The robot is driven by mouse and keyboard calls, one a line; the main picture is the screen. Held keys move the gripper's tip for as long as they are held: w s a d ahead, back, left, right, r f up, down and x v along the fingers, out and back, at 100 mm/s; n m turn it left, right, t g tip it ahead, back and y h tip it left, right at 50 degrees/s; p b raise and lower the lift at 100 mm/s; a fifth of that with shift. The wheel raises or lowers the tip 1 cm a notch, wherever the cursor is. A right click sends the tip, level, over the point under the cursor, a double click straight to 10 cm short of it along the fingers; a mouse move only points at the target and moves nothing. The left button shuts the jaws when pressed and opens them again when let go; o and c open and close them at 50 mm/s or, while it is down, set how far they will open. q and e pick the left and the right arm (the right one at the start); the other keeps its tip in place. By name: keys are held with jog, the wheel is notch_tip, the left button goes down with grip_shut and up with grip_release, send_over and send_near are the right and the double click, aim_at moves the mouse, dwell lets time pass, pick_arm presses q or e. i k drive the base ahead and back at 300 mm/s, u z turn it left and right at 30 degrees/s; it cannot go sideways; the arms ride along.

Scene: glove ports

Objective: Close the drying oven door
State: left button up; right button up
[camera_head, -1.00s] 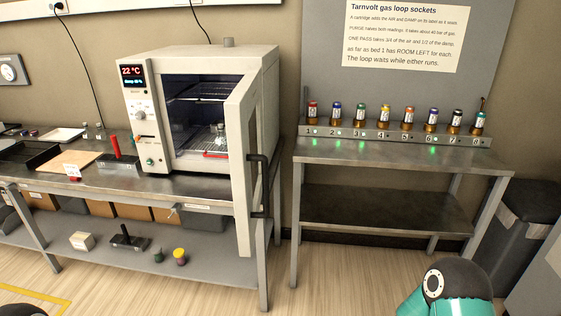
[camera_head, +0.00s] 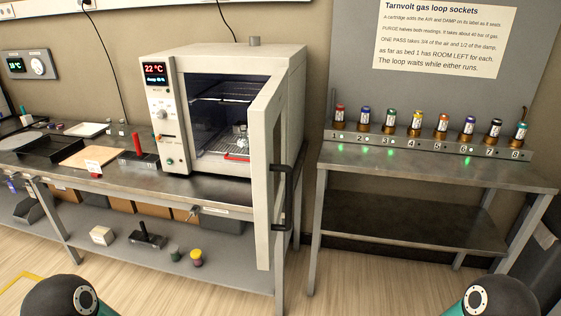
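The drying oven (camera_head: 240,105) stands on the left metal bench, with a display reading 22 °C. Its door (camera_head: 262,180) is hinged at the right and stands wide open toward me, with a glass pane and a dark bar handle (camera_head: 286,200) on its outer face. The lit interior shows wire shelves and a small item with a red edge on the lower one. Only rounded dark joints of my two arms show at the bottom left and bottom right of the head view. Neither gripper is in view, and nothing of mine touches the door.
A second metal table (camera_head: 440,172) at the right carries a numbered socket rail (camera_head: 430,145) with several cartridges. A black tray (camera_head: 50,150), a board (camera_head: 88,157) and a red-handled tool (camera_head: 137,145) lie left of the oven. The floor in front is clear.

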aim_at(272, 176)
jog(key=i, duration=1.05)
jog(key=u, duration=0.4)
jog(key=k, duration=0.25)
jog(key=z, duration=0.35)
